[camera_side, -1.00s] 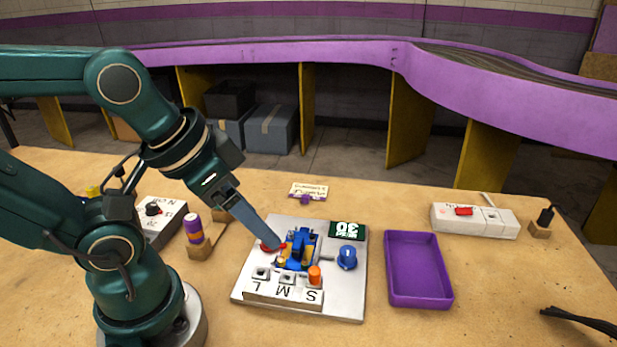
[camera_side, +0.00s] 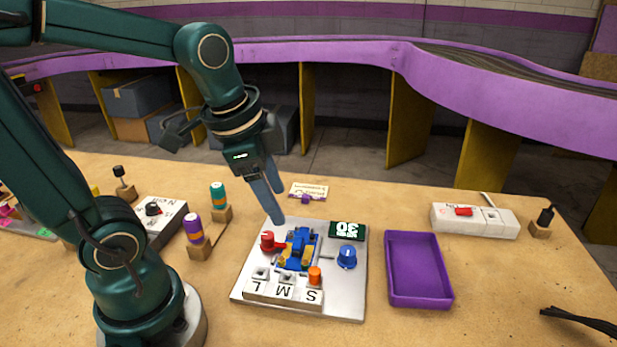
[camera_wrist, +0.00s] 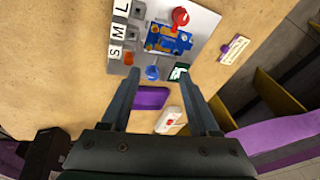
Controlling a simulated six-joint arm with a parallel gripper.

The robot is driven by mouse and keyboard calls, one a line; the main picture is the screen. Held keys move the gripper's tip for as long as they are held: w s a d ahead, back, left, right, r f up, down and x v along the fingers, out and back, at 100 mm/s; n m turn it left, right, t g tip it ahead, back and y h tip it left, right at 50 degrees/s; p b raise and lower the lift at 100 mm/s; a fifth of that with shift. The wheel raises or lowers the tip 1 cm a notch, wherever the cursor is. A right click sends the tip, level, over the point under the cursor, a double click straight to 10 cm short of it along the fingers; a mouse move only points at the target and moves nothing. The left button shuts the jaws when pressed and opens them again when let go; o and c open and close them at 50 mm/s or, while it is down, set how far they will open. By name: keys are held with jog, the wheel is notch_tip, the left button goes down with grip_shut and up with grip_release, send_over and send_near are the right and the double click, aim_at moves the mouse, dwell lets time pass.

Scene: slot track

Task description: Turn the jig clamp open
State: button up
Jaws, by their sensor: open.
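The jig (camera_side: 298,252) is a blue block with yellow parts, on a pale plate (camera_side: 345,298). A red knob with a short arm (camera_side: 267,240) stands at the jig's left; I take it for the clamp. In the wrist view the red knob (camera_wrist: 180,16) is at the top, beside the blue jig (camera_wrist: 166,42). My gripper (camera_side: 279,205) is open and empty, above the plate's back edge and apart from the knob. Its two fingers (camera_wrist: 163,75) are spread in the wrist view. Whether the clamp is open or closed, I cannot tell.
A purple tray (camera_side: 418,301) lies to the right. Purple-orange (camera_side: 194,230) and teal-orange (camera_side: 218,196) cylinders stand left.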

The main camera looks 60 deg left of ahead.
aim_at(267, 235)
jog(key=a+f+g, duration=0.1)
jog(key=a+f, duration=0.1)
jog(key=w+a+f+g, duration=0.1)
jog(key=a+f, duration=0.1)
jog(key=f, duration=0.1)
jog(key=a+f+g, duration=0.1)
jog(key=a+f, duration=0.1)
jog(key=a, duration=0.1)
jog(key=shift+w+f+g+h, duration=0.2)
jog(key=shift+w+g+h, duration=0.1)
jog(key=shift+w+g, duration=0.1)
jog(key=shift+s+a+f, duration=0.1)
jog(key=shift+a+f, duration=0.05)
jog(key=shift+f, duration=2.45)
grip_shut()
